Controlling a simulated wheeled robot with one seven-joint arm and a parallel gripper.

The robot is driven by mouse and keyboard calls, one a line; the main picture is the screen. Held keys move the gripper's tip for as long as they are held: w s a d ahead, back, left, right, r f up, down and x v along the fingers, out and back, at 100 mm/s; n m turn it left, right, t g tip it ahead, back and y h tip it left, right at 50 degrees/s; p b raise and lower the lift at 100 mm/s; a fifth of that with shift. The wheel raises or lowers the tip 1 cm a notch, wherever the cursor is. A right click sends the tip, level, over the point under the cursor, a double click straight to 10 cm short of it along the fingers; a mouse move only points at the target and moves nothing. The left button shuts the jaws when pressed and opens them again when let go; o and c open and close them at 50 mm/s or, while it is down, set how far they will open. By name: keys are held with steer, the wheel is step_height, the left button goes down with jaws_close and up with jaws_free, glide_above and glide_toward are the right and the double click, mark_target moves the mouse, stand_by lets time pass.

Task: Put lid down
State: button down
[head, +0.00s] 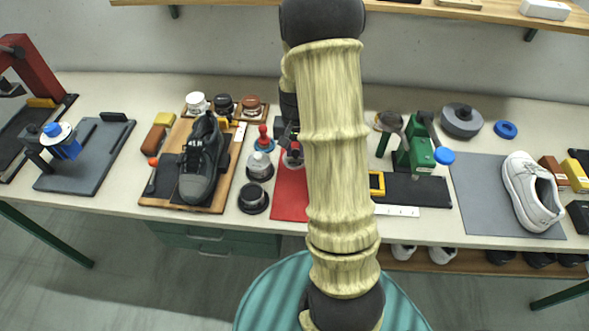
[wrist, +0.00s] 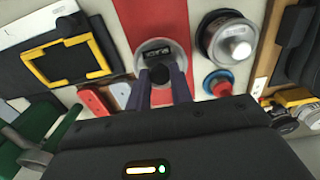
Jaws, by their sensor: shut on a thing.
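My gripper (wrist: 161,86) is shut on a small dark knob, which I take to be the lid's. The lid (wrist: 178,50) looks like a round piece with a pale grey rim and a dark, marked centre, over the red mat (wrist: 130,18). I cannot tell whether it touches the mat. In the head view my arm partly covers the lid and the red mat (head: 291,200). A round grey tin with a silver knob (wrist: 227,40) stands beside the mat; in the head view this tin (head: 258,167) is left of the mat.
A dark round tin (head: 253,197) stands near the front edge. A red-knobbed tool on a blue base (head: 264,139) stands close behind the grey tin. A shoe on a wooden board (head: 200,168) is to the left. A yellow frame (head: 377,184) and green tool (head: 418,154) are right.

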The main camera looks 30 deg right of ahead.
mark_target(295, 152)
steer(key=shift+w+a+f, duration=0.1)
steer(key=shift+w+f, duration=0.05)
steer(key=shift+f, duration=1.7)
steer(key=shift+f, duration=0.15)
steer(key=shift+f+p, duration=0.5)
steer(key=shift+f, duration=1.45)
steer(key=shift+f, duration=0.1)
steer(key=c, duration=1.2)
jaws_free()
steer(key=shift+c, duration=0.2)
